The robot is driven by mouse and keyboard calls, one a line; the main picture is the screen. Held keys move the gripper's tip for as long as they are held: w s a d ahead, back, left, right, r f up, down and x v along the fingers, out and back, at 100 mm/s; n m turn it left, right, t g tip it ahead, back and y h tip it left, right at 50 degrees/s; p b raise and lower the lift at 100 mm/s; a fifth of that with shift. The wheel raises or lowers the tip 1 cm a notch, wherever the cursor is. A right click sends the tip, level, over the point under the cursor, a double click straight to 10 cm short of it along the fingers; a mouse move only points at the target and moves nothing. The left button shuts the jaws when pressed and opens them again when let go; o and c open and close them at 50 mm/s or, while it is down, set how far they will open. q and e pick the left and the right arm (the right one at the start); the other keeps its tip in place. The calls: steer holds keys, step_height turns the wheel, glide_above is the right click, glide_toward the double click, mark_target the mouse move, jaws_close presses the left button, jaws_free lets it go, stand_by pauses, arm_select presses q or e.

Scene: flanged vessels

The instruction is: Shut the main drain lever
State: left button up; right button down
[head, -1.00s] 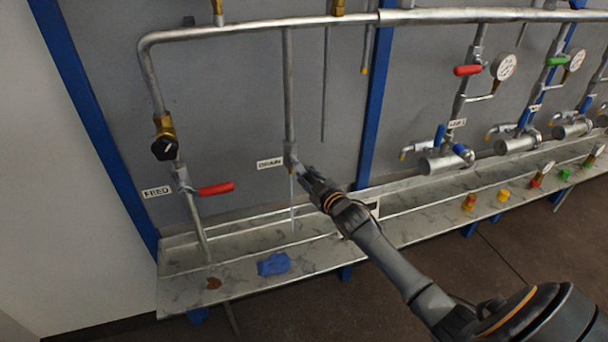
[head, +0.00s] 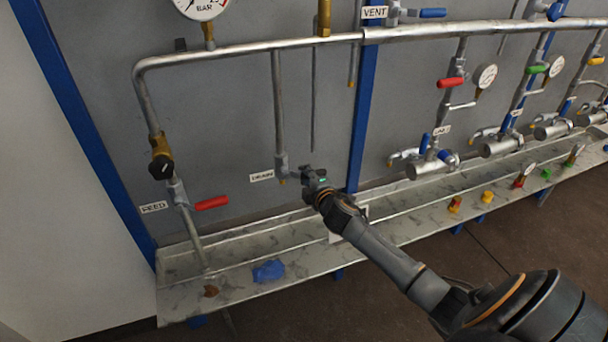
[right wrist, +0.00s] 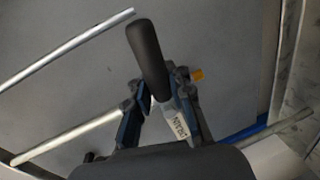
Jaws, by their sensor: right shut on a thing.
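The drain valve (head: 281,164) sits at the foot of a thin vertical pipe, beside the DRAIN label (head: 262,176). My right gripper (head: 307,174) is just right of the valve and hides its lever in the head view. In the right wrist view, the dark-sleeved lever (right wrist: 148,58) stands up from between the two blue-grey fingers, and my right gripper (right wrist: 160,102) is shut on it. The DRAIN label also shows there (right wrist: 180,124). No water stream shows under the valve. My left gripper is not in view.
A red FEED lever (head: 212,202) is at left. A grey trough (head: 225,262) runs below, with a blue cloth (head: 268,271) on its front ledge. A blue post (head: 364,120) stands right of the gripper, with more valves and gauges beyond.

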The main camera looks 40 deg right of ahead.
steer(key=shift+s+n+h, duration=0.15)
steer(key=shift+n+h, duration=0.15)
steer(key=shift+n, duration=0.1)
stand_by(0.3)
steer(key=c, duration=1.3)
jaws_free()
steer(key=shift+o, duration=0.6)
steer(key=shift+s+r, duration=0.15)
steer(key=shift+r, duration=0.15)
steer(key=shift+s+a, duration=0.15)
steer(key=shift+s, duration=0.25)
steer(key=v, duration=1.1)
